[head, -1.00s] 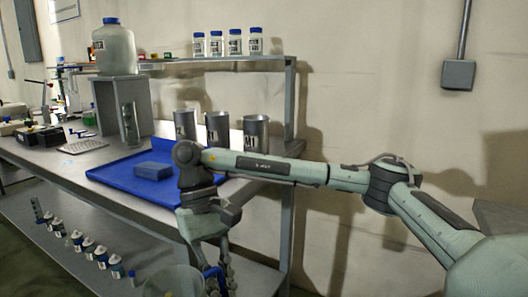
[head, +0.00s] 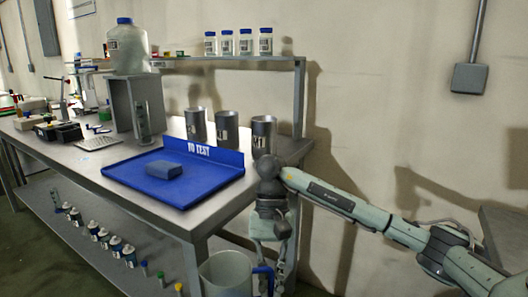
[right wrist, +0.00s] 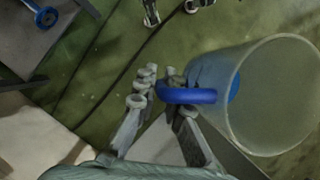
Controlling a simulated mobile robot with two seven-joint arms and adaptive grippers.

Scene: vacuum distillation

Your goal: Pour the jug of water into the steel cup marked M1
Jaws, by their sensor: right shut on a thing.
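My right gripper (head: 274,266) is shut on the blue handle of a clear jug (head: 226,279), which hangs low in front of the table's right end. In the right wrist view the gripper (right wrist: 160,90) closes on the handle (right wrist: 188,96), with the jug body (right wrist: 268,95) to the right. The jug looks about upright in the head view; its water level cannot be made out. The rightmost steel cup (head: 264,130) stands at the table's back right; its label seems to read M1. Two similar cups, the middle (head: 227,126) and left (head: 196,123), stand beside it. My left gripper is out of view.
The table's right leg (head: 193,268) is close to the jug.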

